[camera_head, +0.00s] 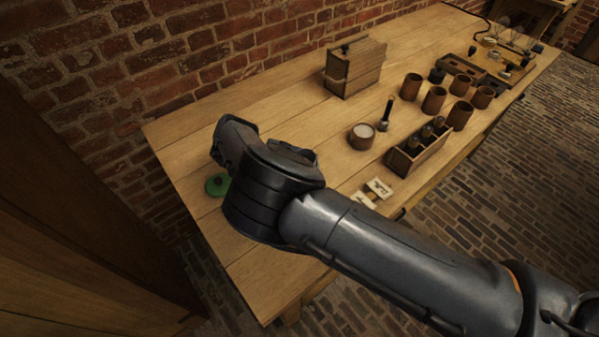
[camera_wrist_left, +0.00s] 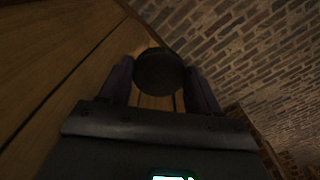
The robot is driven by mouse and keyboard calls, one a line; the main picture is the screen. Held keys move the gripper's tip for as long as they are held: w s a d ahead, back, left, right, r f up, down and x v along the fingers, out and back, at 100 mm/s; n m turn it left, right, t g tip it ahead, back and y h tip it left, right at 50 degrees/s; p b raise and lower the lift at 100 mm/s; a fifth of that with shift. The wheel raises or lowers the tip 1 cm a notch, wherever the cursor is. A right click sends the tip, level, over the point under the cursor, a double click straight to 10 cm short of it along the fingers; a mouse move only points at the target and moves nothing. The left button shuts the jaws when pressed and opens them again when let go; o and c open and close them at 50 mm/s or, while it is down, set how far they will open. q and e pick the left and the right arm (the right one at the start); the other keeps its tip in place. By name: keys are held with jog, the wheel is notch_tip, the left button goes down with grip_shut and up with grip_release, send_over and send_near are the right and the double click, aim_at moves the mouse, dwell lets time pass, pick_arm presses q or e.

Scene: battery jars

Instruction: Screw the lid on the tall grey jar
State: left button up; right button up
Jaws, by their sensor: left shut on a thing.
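My left gripper (camera_wrist_left: 160,88) shows in the left wrist view, its two fingers shut on a dark round thing (camera_wrist_left: 158,71). Its face is in shadow, and I cannot tell whether it is a lid or the end of a jar. In the head view one arm of mine reaches in from the lower right, and its bulky wrist hides the gripper and the table behind it. A green round lid-like thing (camera_head: 217,185) with a small knob shows just left of that wrist. I cannot make out a tall grey jar. My right gripper is not seen.
On the wooden table (camera_head: 270,115) stand a wooden box (camera_head: 355,68), several brown cups (camera_head: 434,99), a jar with pale contents (camera_head: 361,136), a dark upright tool (camera_head: 386,114) and a rack of bottles (camera_head: 418,150). White cards (camera_head: 380,188) lie near the front edge. The back left tabletop is clear.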

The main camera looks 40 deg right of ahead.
aim_at(315, 159)
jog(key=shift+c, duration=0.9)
pick_arm(q)
jog(key=shift+r, duration=0.1)
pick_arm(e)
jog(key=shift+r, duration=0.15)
